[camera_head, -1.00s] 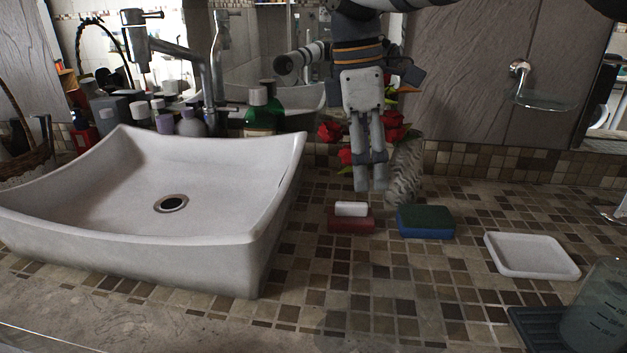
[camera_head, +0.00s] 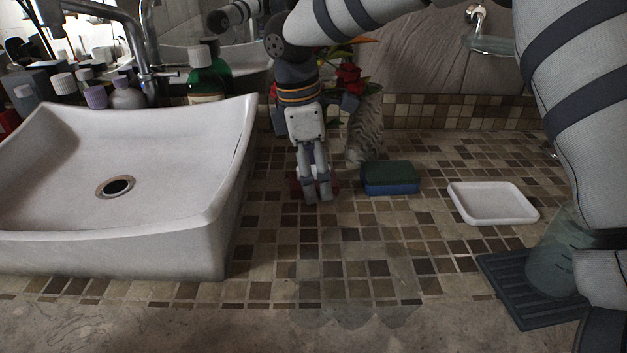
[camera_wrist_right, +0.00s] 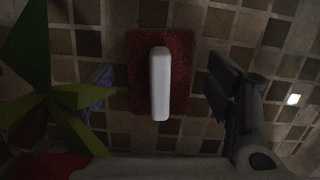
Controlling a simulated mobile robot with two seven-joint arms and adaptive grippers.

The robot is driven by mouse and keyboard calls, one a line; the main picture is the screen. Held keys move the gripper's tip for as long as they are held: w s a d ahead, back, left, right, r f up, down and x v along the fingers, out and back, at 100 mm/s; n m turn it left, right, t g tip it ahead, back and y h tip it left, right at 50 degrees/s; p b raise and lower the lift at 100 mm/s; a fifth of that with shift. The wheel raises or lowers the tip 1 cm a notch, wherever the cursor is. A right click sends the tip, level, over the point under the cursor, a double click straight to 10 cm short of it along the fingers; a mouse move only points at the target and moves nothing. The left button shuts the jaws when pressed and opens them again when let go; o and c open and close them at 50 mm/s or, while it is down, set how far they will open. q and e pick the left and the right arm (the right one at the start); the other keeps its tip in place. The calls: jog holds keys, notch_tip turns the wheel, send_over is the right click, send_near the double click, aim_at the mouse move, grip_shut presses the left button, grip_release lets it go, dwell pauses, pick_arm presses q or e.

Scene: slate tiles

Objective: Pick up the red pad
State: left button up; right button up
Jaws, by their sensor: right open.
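The red pad (camera_wrist_right: 139,70) lies on the tiled counter, with a white block-like grip (camera_wrist_right: 160,83) along its top. In the right wrist view it sits between the two spread fingers of my right gripper (camera_wrist_right: 165,93), with a gap on either side. In the head view my right gripper (camera_head: 318,199) points down over the red pad (camera_head: 296,189) and hides most of it. The gripper is open and holds nothing. How far the fingertips are above the counter is hard to tell. My left gripper is not in view.
A green and blue sponge (camera_head: 390,187) lies just right of the gripper. A patterned vase (camera_head: 366,128) with red flowers stands behind. A white sink (camera_head: 150,240) is left. A white dish (camera_head: 492,218) and a cup (camera_head: 550,265) on a dark tray are right. The front counter is clear.

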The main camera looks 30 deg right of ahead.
aim_at(313, 167)
jog(key=shift+r, duration=0.1)
jog(key=c, duration=1.1)
jog(key=shift+c, duration=0.2)
jog(key=shift+r, duration=0.35)
notch_tip(313, 167, up, 3)
jog(key=shift+a+r, duration=0.1)
jog(key=shift+a, duration=0.05)
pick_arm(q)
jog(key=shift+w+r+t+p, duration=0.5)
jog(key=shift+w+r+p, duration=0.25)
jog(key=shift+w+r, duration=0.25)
pick_arm(e)
jog(key=s+a+r, duration=0.8)
jog(key=s+r, duration=0.1)
jog(key=s, duration=0.2)
jog(key=shift+a, duration=0.3)
